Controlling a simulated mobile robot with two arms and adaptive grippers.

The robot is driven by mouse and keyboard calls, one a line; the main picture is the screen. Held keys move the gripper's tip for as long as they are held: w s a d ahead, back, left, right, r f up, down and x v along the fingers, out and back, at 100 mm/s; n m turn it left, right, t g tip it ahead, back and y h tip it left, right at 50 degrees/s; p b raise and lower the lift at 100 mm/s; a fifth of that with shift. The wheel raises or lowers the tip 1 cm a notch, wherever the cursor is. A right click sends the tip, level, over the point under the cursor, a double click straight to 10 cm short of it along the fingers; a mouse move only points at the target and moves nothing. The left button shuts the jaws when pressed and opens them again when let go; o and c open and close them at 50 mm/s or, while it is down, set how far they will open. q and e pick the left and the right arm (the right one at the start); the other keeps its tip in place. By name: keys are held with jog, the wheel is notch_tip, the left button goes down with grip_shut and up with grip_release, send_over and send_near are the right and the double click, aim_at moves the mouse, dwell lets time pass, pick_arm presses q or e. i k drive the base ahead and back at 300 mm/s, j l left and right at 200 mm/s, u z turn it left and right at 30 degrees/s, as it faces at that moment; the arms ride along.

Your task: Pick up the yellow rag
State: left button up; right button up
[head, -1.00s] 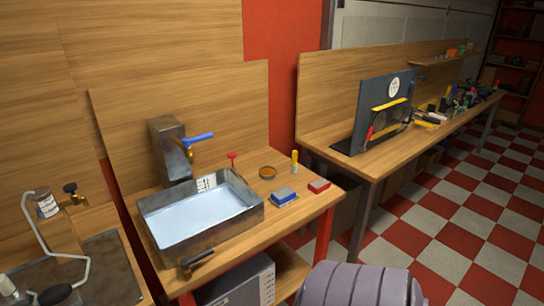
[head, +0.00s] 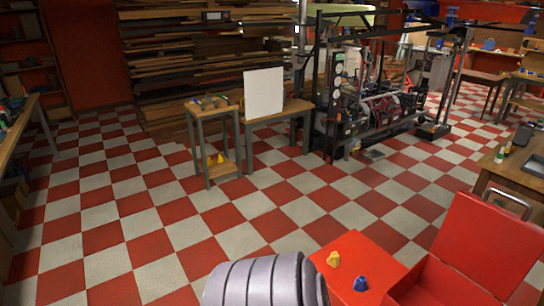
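A small crumpled yellow thing, which looks like the yellow rag (head: 333,259), lies on a flat red surface (head: 350,250) at the bottom of the head view, right of centre. A similar small blue piece (head: 360,284) lies just in front of it and to its right. The two look apart. Neither of my grippers is in view.
An open red case (head: 480,250) with a raised lid stands right of the yellow piece. A wooden table (head: 510,175) is at the right edge. The stand (head: 212,105) and a white panel (head: 263,93) are further back. The checkered floor at left is clear.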

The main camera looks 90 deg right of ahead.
aim_at(334, 260)
jog(key=z, duration=2.8)
